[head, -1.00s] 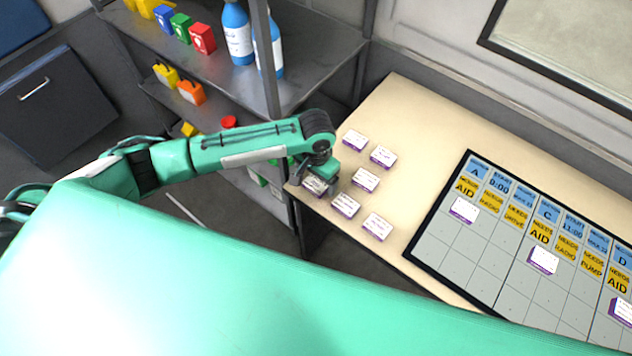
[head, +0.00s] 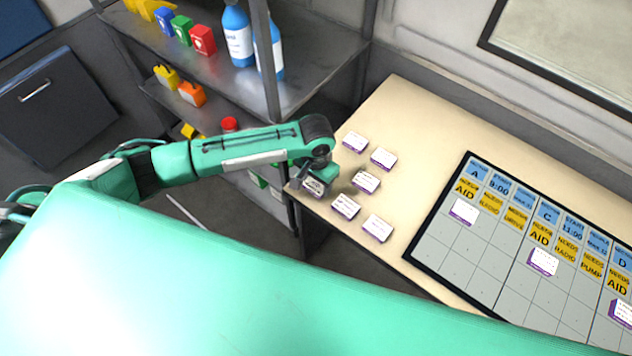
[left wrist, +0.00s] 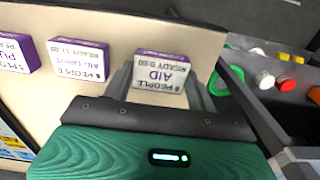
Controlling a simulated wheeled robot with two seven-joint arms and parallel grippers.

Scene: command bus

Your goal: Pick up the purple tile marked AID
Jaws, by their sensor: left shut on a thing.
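The purple tile marked AID (left wrist: 160,76) has a white face with upside-down text in the left wrist view. It sits between the two fingers of my left gripper (left wrist: 162,92), which is shut on it. In the head view my left gripper (head: 316,182) is at the table's near left corner, with the tile (head: 313,188) partly hidden under it. I cannot tell whether the tile is clear of the table. My right gripper is not in view.
Several other purple-edged tiles (head: 365,182) lie close by on the cream table (head: 400,115). A schedule board (head: 455,240) with a few tiles on it lies to the right. A grey shelf (head: 320,50) with bottles and coloured boxes stands behind my left arm.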

